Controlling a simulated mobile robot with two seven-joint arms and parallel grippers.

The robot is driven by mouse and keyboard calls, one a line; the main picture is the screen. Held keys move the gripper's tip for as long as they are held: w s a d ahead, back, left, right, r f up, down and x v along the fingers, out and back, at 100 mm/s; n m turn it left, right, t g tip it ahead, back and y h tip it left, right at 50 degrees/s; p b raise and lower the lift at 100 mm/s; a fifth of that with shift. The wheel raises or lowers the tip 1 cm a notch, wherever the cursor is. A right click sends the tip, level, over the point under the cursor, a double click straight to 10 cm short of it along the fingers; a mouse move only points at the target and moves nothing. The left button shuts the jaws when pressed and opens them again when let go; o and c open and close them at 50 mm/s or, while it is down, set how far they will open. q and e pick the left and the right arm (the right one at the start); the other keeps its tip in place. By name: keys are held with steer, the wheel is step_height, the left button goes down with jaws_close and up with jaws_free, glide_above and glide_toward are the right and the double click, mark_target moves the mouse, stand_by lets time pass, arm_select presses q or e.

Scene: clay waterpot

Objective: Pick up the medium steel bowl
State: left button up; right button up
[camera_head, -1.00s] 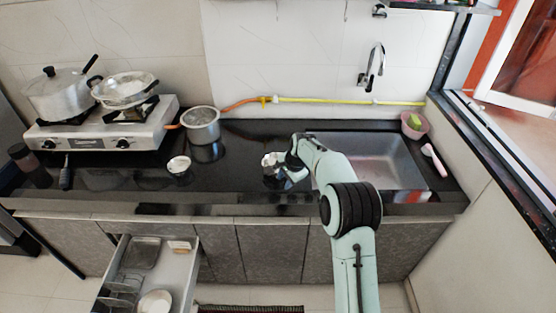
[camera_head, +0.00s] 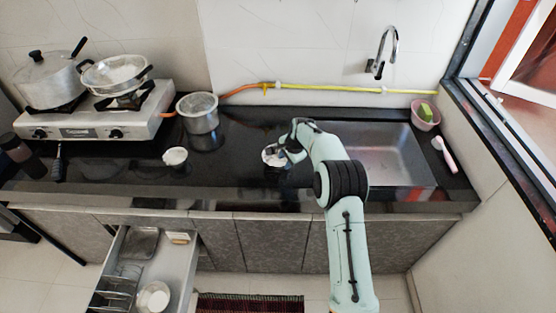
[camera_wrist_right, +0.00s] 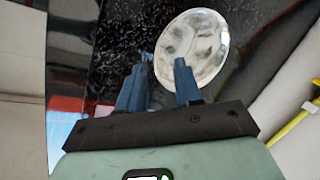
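A shiny round steel bowl (camera_head: 271,156) sits on the black counter left of the sink. In the right wrist view the bowl (camera_wrist_right: 208,48) shows from above, just past the fingertips. My right gripper (camera_head: 284,156) is beside the bowl's right side in the head view, partly covering it. In the right wrist view its two blue fingers (camera_wrist_right: 160,64) are apart, with the right fingertip overlapping the bowl and its near rim close to the gap. I cannot tell whether they touch. My left gripper is not in view.
A small pale bowl (camera_head: 175,157) and a steel pot (camera_head: 198,115) stand left on the counter. The stove (camera_head: 95,125) carries two pots. The sink (camera_head: 385,155) lies right of the bowl. An open drawer (camera_head: 178,272) juts out below.

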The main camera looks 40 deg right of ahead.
steer(key=x, duration=0.4)
steer(key=p+x, duration=0.1)
steer(key=shift+d+f, duration=0.4)
jaws_close()
